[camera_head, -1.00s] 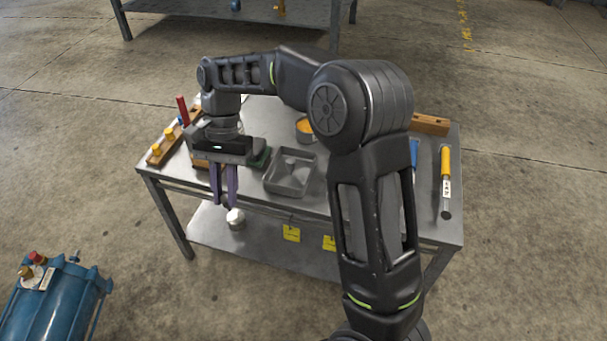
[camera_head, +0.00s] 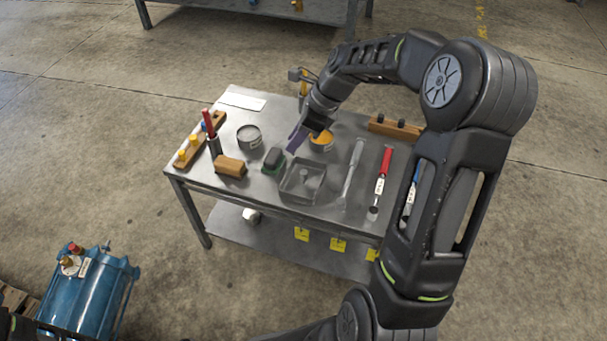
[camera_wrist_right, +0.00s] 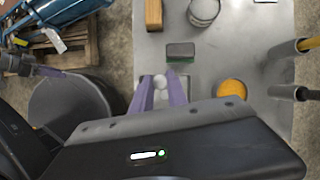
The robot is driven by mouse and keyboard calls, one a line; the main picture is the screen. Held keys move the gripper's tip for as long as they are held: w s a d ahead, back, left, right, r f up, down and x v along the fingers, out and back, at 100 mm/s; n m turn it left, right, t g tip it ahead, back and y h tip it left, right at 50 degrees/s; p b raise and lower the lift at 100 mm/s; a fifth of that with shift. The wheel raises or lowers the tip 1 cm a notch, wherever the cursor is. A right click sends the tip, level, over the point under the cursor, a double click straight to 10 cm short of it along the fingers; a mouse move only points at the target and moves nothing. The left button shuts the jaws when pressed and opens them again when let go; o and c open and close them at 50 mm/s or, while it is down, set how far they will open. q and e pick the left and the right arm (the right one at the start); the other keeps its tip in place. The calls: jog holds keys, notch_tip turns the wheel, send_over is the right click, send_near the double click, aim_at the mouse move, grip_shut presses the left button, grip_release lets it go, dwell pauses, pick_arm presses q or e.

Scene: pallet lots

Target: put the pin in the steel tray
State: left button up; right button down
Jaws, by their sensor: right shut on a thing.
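My right gripper (camera_head: 297,140) is over the table, its purple fingers appearing just behind the green-and-black block in the head view. In the right wrist view its fingers (camera_wrist_right: 160,85) are closed with a small gap, and a pale round end of what I take as the pin (camera_wrist_right: 160,80) shows between the tips. The pin cannot be made out in the head view. The steel tray (camera_head: 285,193) is a square, open grey tray near the table's front edge, with a grey lump inside.
The green-and-black block (camera_head: 273,161) stands beside the tray. A wooden block (camera_head: 229,166), a grey can (camera_head: 249,137) and an orange-filled tin (camera_head: 322,143) are near. A red-handled tool (camera_head: 382,172) lies to the right. A blue tank (camera_head: 92,290) stands on the floor.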

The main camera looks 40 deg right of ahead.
jog(key=shift+f, duration=0.2)
notch_tip(320, 180, down, 5)
jog(key=shift+r+b, duration=0.15)
jog(key=shift+b, duration=0.65)
jog(key=shift+f+b, duration=0.8)
jog(key=shift+f, duration=1.7)
jog(key=shift+f, duration=0.1)
jog(key=c, duration=1.3)
grip_release()
jog(key=p+v, duration=0.3)
jog(key=v, duration=0.9)
